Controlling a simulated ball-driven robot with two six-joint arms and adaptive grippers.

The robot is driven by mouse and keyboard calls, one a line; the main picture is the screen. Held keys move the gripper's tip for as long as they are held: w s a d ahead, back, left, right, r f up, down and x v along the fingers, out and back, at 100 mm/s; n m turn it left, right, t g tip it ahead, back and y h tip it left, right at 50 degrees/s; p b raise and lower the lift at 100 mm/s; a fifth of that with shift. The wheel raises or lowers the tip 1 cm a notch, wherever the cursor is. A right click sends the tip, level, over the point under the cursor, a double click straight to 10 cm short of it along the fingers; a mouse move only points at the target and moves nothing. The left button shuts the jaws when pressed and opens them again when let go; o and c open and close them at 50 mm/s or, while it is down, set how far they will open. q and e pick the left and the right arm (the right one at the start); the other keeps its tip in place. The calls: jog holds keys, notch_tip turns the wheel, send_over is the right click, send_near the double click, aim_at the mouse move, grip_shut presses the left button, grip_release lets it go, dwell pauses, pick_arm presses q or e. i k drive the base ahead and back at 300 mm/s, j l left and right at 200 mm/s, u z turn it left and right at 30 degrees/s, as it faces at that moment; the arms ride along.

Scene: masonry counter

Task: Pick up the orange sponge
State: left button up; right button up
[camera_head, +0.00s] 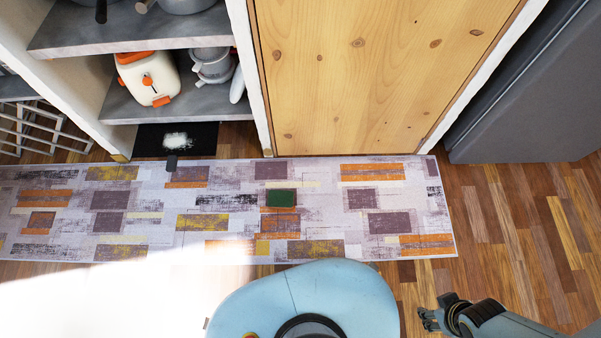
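A small block with a dark green top (281,198) and a thin orange edge lies on the patterned rug, a little right of the rug's middle; it looks like the orange sponge with its green side up. Nothing touches it. My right gripper (427,319) is at the lower right, over the wood floor, well to the right of and nearer than the sponge. It is seen small and from above, so its opening is unclear. It appears to hold nothing. My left gripper is not in view.
The patterned rug (335,225) is flat, with bright glare at its lower left. Behind it are a wooden door (380,70), open shelves (190,105) with a cream and orange toaster (148,80), and a dark grey cabinet (525,100).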

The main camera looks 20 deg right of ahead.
aim_at(277, 199)
jog(key=k+l, duration=0.2)
jog(key=k, duration=0.25)
jog(key=z, duration=0.4)
jog(key=i+j+z, duration=0.25)
jog(key=j, duration=0.2)
jog(key=j+z, duration=0.3)
jog(key=i+j+z, duration=0.1)
jog(key=j+z, duration=0.15)
jog(key=j, duration=0.8)
jog(key=i+j, duration=0.15)
jog(key=j, duration=0.35)
